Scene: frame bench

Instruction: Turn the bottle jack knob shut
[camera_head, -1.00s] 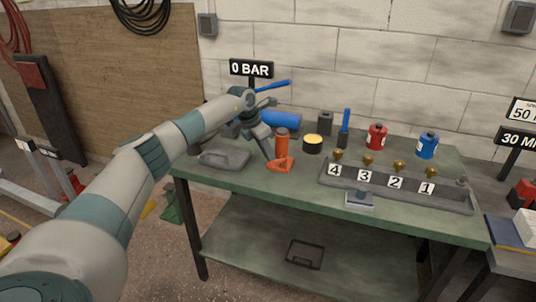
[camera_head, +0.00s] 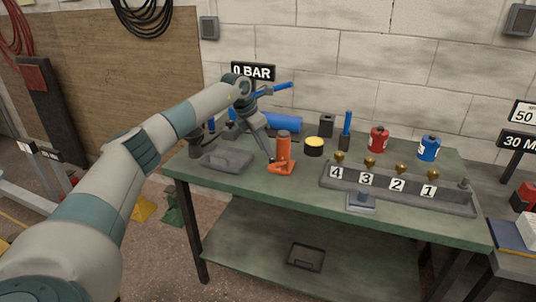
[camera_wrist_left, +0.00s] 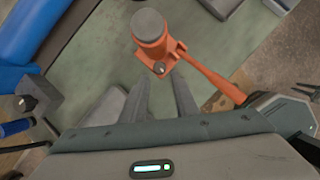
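The bottle jack (camera_head: 284,148) is an orange upright cylinder with a grey top, standing on the green bench. It also shows in the left wrist view (camera_wrist_left: 152,38), with an orange handle running to the lower right. A small grey round knob (camera_wrist_left: 159,68) sits on an orange block at its base, facing my fingers. My left gripper (camera_head: 268,155) points down at the jack's left side in the head view. In the left wrist view its two fingers (camera_wrist_left: 161,84) are apart with nothing between them, their tips just short of the knob. My right gripper is out of view.
A grey tray (camera_head: 226,161) lies left of the jack. Behind are a blue cylinder (camera_head: 284,121) and a black-and-yellow tin (camera_head: 314,148). A numbered rack (camera_head: 450,202) with brass fittings stands to the right. A "0 BAR" sign (camera_head: 262,72) is behind my arm.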

